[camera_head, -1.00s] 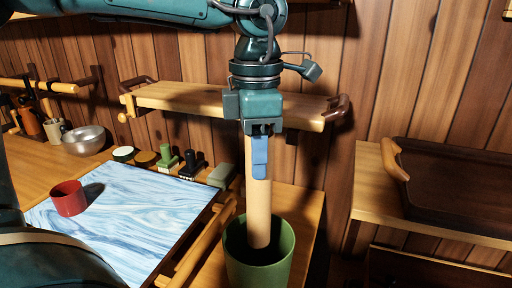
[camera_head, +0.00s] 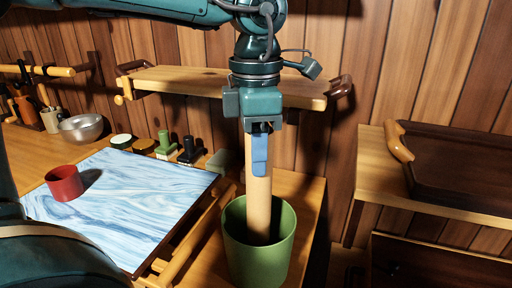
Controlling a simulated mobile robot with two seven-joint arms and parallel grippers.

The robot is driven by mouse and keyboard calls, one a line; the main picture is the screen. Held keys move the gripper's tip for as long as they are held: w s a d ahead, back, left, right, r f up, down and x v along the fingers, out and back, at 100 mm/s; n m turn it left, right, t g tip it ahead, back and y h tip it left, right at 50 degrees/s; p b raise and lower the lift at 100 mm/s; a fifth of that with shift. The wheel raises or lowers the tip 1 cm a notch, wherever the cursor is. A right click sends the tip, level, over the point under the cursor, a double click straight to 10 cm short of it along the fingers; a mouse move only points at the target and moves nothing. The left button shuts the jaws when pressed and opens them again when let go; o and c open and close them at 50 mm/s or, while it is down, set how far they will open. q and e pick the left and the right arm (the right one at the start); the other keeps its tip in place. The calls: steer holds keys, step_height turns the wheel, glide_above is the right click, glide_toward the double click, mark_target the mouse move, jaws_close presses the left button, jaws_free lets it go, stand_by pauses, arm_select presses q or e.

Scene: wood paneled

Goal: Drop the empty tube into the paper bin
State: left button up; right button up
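The empty tube (camera_head: 258,205) is a long tan cylinder. It hangs upright with its lower end inside the mouth of the green paper bin (camera_head: 259,262). My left gripper (camera_head: 260,128) points straight down and is at the tube's top end, with a blue finger lying along the tube's upper side. It appears shut on the tube. The bin stands on a wooden surface at the right end of the bench. The tube's bottom end is hidden by the bin's front wall. My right gripper is not in view.
A blue-white marbled board (camera_head: 130,200) with a red cup (camera_head: 64,183) lies to the left. Stamps and tins stand behind it, and a metal bowl (camera_head: 82,127) is farther left. A wooden shelf (camera_head: 200,82) runs behind the gripper. A dark tray (camera_head: 455,165) is at right.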

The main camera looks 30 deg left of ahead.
arm_select(q)
steer(key=o, duration=0.5)
step_height(320, 180, up, 13)
steer(key=shift+r+p, duration=0.1)
steer(key=shift+p, duration=0.4)
stand_by(0.6)
